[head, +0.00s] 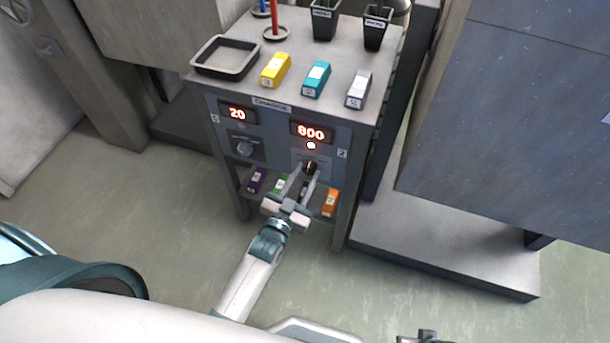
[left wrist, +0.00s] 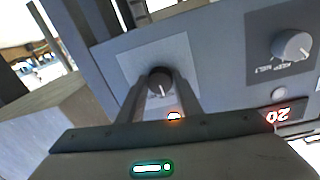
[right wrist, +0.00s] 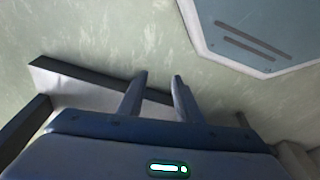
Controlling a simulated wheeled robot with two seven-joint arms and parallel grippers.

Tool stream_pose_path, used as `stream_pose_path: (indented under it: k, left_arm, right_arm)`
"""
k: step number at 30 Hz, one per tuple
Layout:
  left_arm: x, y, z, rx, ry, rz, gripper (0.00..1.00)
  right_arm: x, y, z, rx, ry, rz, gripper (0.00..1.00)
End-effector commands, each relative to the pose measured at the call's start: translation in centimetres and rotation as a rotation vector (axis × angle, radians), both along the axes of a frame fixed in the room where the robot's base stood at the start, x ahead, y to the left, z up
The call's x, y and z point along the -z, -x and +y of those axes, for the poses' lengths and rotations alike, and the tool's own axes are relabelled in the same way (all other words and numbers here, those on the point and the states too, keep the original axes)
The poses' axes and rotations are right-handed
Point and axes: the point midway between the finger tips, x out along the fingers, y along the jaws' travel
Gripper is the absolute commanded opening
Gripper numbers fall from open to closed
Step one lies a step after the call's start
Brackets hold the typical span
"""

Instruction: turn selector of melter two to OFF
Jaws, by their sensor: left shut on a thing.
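Melter two is the right half of the grey cabinet front. My left gripper (head: 309,177) is shut on this knob, one finger on each side. The fingers hide part of its plate, and I cannot read its setting. My right gripper (right wrist: 159,79) is open and empty over the floor.
Melter one, on the left, has a display (head: 237,114) reading 20 and a knob (head: 244,149). A tray (head: 203,68), coloured blocks and dark pots stand on the cabinet top. More blocks, one orange (head: 330,203), lie on the shelf below. A grey platform (head: 440,250) lies right.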

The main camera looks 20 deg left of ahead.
Motion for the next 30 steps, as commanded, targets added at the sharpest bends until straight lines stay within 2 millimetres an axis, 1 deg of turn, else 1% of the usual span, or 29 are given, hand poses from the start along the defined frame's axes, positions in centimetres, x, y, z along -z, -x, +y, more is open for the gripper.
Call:
stream_pose_path:
  k: [4, 8, 17, 24, 30]
  left_arm:
    - [-0.1, 0.0, -0.1, 0.002, 0.053, 0.002, 0.09]
    - [0.0, 0.0, -0.1, 0.002, 0.127, 0.005, 0.09]
    - [0.0, 0.0, -0.1, 0.0, 0.368, 0.014, 0.09]
    - [0.1, 0.0, -0.2, 0.001, 0.568, 0.02, 0.09]
    - [0.1, 0.0, -0.2, 0.001, 0.69, 0.022, 0.09]
  right_arm:
    - [0.3, 0.0, 0.0, 0.001, -0.002, -0.003, 0.31]
    - [1.0, 0.1, -0.1, 0.001, -0.001, 0.002, 0.31]
    - [2.9, -0.1, 0.0, -0.002, -0.002, 0.001, 0.31]
    - [3.8, -0.7, 0.0, -0.003, -0.003, -0.008, 0.31]
    - [4.5, -0.2, -0.1, -0.002, -0.002, 0.004, 0.31]
